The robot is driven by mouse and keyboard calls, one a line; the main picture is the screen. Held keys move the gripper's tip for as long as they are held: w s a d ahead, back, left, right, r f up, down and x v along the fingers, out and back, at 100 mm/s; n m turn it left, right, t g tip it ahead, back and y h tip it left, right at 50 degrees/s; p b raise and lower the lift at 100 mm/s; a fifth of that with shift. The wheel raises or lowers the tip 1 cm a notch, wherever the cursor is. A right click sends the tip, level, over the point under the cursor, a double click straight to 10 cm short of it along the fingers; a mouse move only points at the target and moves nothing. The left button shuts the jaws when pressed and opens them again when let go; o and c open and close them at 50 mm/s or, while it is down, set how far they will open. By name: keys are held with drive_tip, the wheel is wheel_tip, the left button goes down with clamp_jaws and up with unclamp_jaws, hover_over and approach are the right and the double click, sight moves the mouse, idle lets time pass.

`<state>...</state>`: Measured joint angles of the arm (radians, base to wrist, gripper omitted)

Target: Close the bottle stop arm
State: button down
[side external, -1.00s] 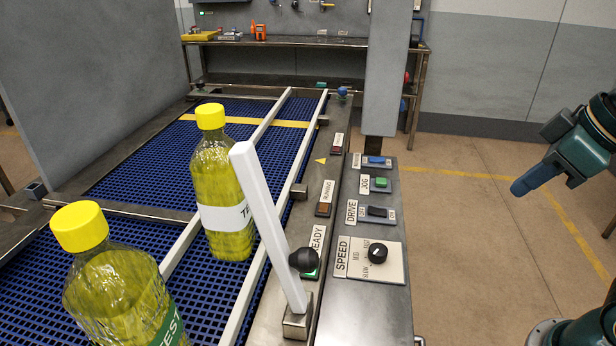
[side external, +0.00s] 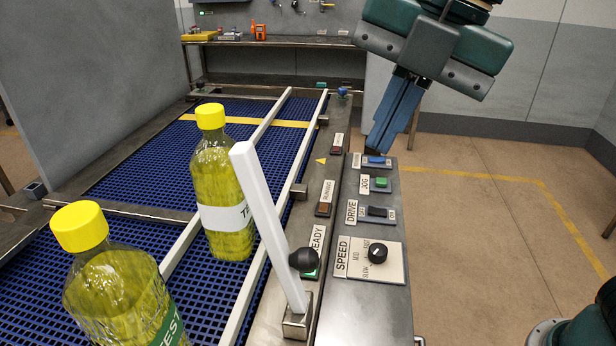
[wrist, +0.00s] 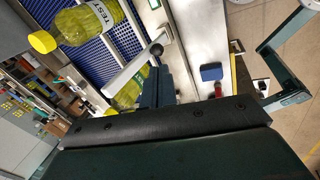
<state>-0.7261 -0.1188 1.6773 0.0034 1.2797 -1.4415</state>
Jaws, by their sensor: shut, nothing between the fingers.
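The stop arm (side external: 262,215) is a pale flat bar with a black knob (side external: 303,260) near its lower end. It rises from a metal bracket (side external: 297,325) on the conveyor's right rail and leans left towards the lane. My gripper (side external: 376,149) is shut and empty. Its blue fingers point down near the blue button at the panel's far end, apart from the stop arm.
The control panel right of the rail carries a blue button (side external: 376,161), a green jog button (side external: 382,183), a drive switch (side external: 378,211) and a speed dial (side external: 377,252). A grey partition (side external: 90,80) stands at left.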

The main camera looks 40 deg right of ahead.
drive_tip(key=a, duration=0.1)
drive_tip(key=a+n, duration=0.2)
drive_tip(key=shift+s+r, duration=0.2)
drive_tip(key=shift+r, duration=0.05)
drive_tip(key=shift+f, duration=0.1)
hover_over(283, 241)
drive_tip(key=s+d, duration=0.4)
wheel_tip(283, 241, down, 10)
drive_tip(key=shift+w+a, duration=0.75)
drive_tip(key=shift+a, duration=0.05)
drive_tip(key=shift+w+a+f, duration=0.15)
drive_tip(key=shift+w+a, duration=0.5)
drive_tip(key=shift+w+a, duration=0.1)
drive_tip(key=shift+a, duration=0.05)
